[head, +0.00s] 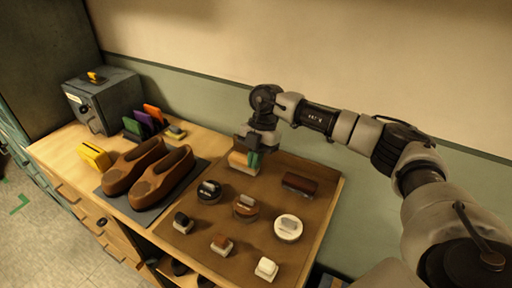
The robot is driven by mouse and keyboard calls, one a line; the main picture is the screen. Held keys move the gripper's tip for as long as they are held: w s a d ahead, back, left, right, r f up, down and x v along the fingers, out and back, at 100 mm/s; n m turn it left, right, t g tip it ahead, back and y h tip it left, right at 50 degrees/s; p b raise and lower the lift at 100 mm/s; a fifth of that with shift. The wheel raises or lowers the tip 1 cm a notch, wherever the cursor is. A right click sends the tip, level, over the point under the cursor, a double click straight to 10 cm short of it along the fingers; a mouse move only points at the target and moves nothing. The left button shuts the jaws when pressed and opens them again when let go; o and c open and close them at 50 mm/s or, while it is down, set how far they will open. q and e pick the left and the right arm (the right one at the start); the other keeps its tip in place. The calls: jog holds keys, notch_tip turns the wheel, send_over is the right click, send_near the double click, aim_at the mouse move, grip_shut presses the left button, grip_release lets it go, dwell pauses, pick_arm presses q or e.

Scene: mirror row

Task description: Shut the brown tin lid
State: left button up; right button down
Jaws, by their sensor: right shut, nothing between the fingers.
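The brown tin (246,206) is a small round tin with a brown top, in the middle of the brown work mat (186,243). It stands between a black tin (209,190) and a white tin (288,227). The picture is too small to tell how its lid sits. My right gripper (257,148) is shut and empty, pointing down at the back of the mat, behind the brown tin and apart from it. A tan and cream block (241,162) shows just below the gripper. Whether they touch is unclear. My left gripper is not in view.
Small brushes, black (183,222), brown (221,245) and white (267,268), stand along the front. A dark brown brush (300,184) lies at the back right. Brown shoes (163,177) stand to the left, with a grey metal box (103,101) beyond. A wall closes the back.

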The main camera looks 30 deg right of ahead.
aim_at(248, 197)
jog(key=p+x, duration=0.2)
jog(key=x, duration=0.5)
jog(key=shift+f, duration=0.3)
jog(key=shift+a+f, duration=0.1)
jog(key=shift+f, duration=0.45)
jog(key=shift+s+a+f+p, duration=0.1)
jog(key=shift+s+a+p, duration=0.25)
jog(key=shift+a+p, duration=0.35)
jog(key=shift+s+a+f, duration=0.15)
jog(key=shift+f, duration=0.1)
